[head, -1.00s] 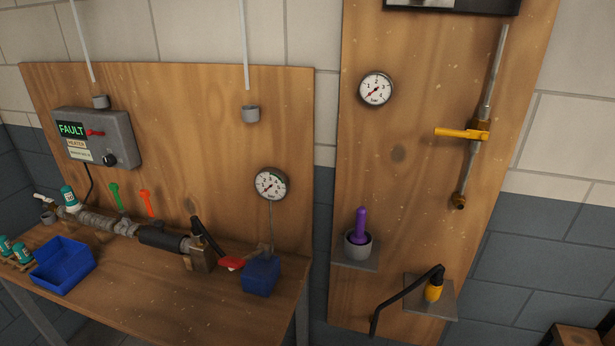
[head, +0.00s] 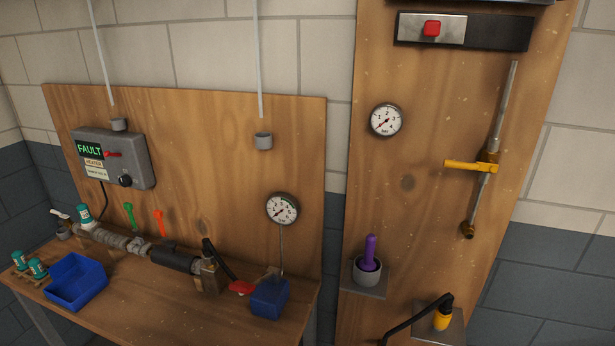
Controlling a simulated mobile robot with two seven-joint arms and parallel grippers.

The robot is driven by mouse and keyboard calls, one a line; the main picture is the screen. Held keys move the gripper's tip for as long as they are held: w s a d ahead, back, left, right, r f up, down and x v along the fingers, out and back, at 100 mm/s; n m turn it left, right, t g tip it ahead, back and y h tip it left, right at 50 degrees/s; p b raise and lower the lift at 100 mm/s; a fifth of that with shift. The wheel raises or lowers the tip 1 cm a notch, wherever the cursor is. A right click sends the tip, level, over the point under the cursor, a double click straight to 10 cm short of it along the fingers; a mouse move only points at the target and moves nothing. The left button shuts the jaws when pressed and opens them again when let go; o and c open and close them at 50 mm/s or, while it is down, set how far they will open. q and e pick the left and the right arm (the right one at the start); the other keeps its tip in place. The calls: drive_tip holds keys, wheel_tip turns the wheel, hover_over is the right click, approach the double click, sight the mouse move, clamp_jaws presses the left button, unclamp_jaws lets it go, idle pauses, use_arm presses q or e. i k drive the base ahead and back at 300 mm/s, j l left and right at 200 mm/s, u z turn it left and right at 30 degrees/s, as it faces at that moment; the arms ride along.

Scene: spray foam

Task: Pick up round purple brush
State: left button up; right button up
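The round purple brush (head: 370,252) stands upright in a grey cup (head: 367,274), its purple handle sticking up. Its lower end is hidden inside the cup. The cup sits on a small grey shelf (head: 350,283) fixed to the tall wooden panel right of the workbench. Neither of my grippers is in the head view.
A yellow-and-black tool (head: 443,318) with a black hose sits on a lower shelf right of the brush. A yellow-handled valve (head: 472,166) and pipe are above it. The wooden workbench (head: 200,318) with blue bins (head: 76,282) is at left. Space above the brush is clear.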

sight(366, 264)
drive_tip(key=k+l, duration=0.1)
drive_tip(key=l, duration=0.45)
drive_tip(key=k+l+z, duration=0.15)
drive_tip(key=l, duration=0.9)
drive_tip(key=k+z, duration=0.05)
